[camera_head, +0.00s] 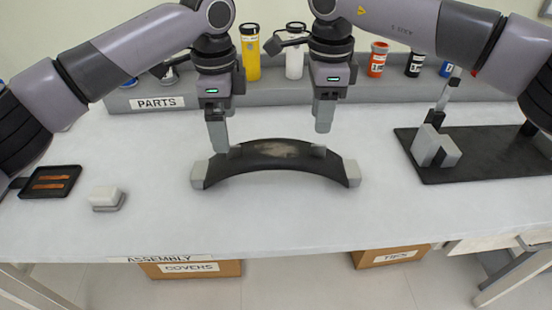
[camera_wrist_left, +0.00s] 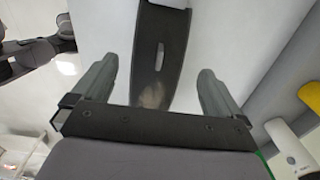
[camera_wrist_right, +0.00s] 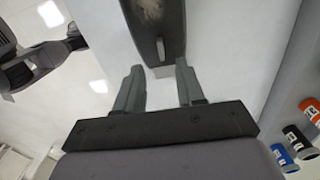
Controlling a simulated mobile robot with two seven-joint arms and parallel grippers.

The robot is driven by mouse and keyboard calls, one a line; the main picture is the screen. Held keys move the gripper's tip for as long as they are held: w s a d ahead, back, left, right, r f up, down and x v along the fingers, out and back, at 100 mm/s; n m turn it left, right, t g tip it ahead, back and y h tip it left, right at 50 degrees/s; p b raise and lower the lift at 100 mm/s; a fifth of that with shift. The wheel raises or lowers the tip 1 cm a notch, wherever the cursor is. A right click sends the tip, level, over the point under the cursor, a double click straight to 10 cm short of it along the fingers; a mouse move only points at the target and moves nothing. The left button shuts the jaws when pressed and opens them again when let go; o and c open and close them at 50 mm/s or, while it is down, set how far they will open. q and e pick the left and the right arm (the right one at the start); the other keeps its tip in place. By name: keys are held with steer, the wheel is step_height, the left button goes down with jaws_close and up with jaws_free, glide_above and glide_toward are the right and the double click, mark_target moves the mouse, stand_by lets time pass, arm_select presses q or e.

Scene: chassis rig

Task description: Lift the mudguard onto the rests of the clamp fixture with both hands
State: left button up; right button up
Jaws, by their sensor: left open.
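The mudguard (camera_head: 278,149) is a dark arched strip with a worn pale patch, lying across the middle of the table with a grey block at each end. Small raised tabs stand on its top near both ends. My left gripper (camera_head: 218,148) is open above its left part; in the left wrist view the mudguard (camera_wrist_left: 160,60) passes between the fingers. My right gripper (camera_head: 323,128) is open and empty, higher, above its right part; the mudguard's end (camera_wrist_right: 158,30) shows ahead of the fingertips. The clamp fixture (camera_head: 475,167), a black plate with grey blocks and a lever, is at right, partly cut off.
A grey ledge (camera_head: 290,96) with a PARTS label and several bottles, one yellow (camera_head: 250,55), runs along the back. A black tray (camera_head: 50,182) with orange strips and a white block (camera_head: 105,196) are at left. The front of the table is clear.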

mark_target(317, 145)
arm_select(q)
steer(key=shift+f, duration=0.15)
arm_select(e)
steer(key=shift+f, duration=0.15)
arm_select(q)
steer(key=shift+w+f, duration=0.1)
steer(key=shift+f, duration=3.4)
arm_select(e)
steer(key=shift+f, duration=3.5)
arm_select(q)
steer(key=c, duration=0.5)
arm_select(e)
steer(key=c, duration=0.5)
arm_select(q)
steer(key=c, duration=0.5)
arm_select(e)
jaws_close()
